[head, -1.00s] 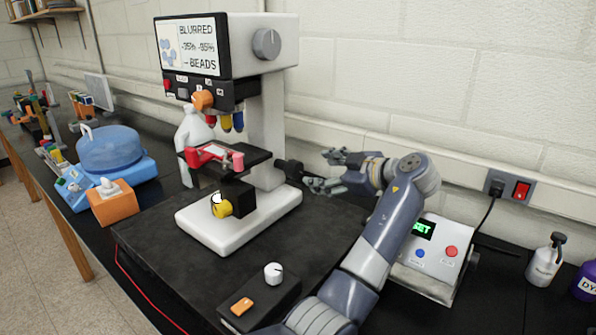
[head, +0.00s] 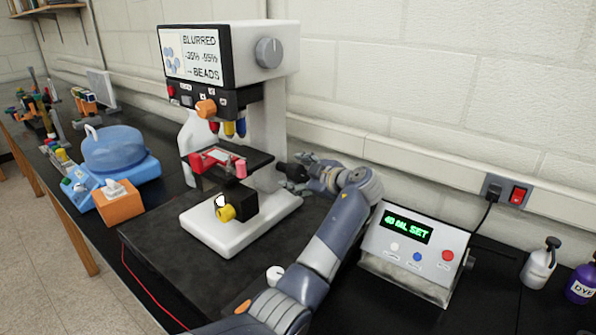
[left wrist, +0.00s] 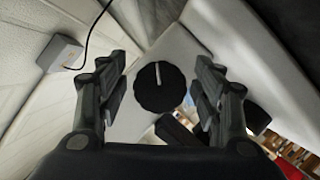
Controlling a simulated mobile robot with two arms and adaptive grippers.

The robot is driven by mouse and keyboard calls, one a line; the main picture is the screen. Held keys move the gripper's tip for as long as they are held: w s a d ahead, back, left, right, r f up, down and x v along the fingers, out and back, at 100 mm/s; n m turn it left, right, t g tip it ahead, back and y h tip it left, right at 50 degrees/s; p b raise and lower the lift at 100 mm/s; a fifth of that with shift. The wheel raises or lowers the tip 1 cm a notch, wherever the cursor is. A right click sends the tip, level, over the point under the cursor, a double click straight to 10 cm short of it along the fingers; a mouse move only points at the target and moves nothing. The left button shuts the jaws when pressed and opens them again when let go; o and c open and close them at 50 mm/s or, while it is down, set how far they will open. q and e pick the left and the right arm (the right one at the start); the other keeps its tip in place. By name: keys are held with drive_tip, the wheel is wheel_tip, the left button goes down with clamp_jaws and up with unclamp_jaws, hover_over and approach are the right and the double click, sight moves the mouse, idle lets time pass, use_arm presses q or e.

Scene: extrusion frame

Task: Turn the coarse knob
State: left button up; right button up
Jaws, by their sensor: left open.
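The white microscope (head: 268,110) stands on a dark mat, its screen reading "BLURRED" with a line about beads. The black coarse knob (left wrist: 160,87) sticks out of the microscope's right side. In the left wrist view it has a ribbed rim and a pale pointer line, nearly upright. My left gripper (head: 300,172) reaches it from the right; in the left wrist view my open fingers stand either side of the knob with gaps, not closed on it. In the head view the fingers partly hide the knob. My right gripper is not in view.
A grey control box (head: 416,252) with a green display stands right of my arm. A blue centrifuge-like device (head: 112,150) and an orange box (head: 118,203) are at left. A yellow knob (head: 226,212) is low on the microscope. Bottles (head: 540,265) stand far right.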

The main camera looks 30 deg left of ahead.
use_arm(q)
drive_tip(key=shift+a, duration=0.1)
drive_tip(key=c, duration=1.1)
drive_tip(key=shift+o, duration=0.2)
drive_tip(key=shift+m+g+b, duration=0.6)
drive_tip(key=shift+m+g, duration=0.1)
drive_tip(key=shift+m, duration=0.3)
drive_tip(key=shift+m+g+b, duration=0.6)
drive_tip(key=shift+m+g, duration=0.6)
drive_tip(key=shift+m, duration=0.5)
drive_tip(key=o, duration=1.1)
drive_tip(key=shift+c, duration=0.2)
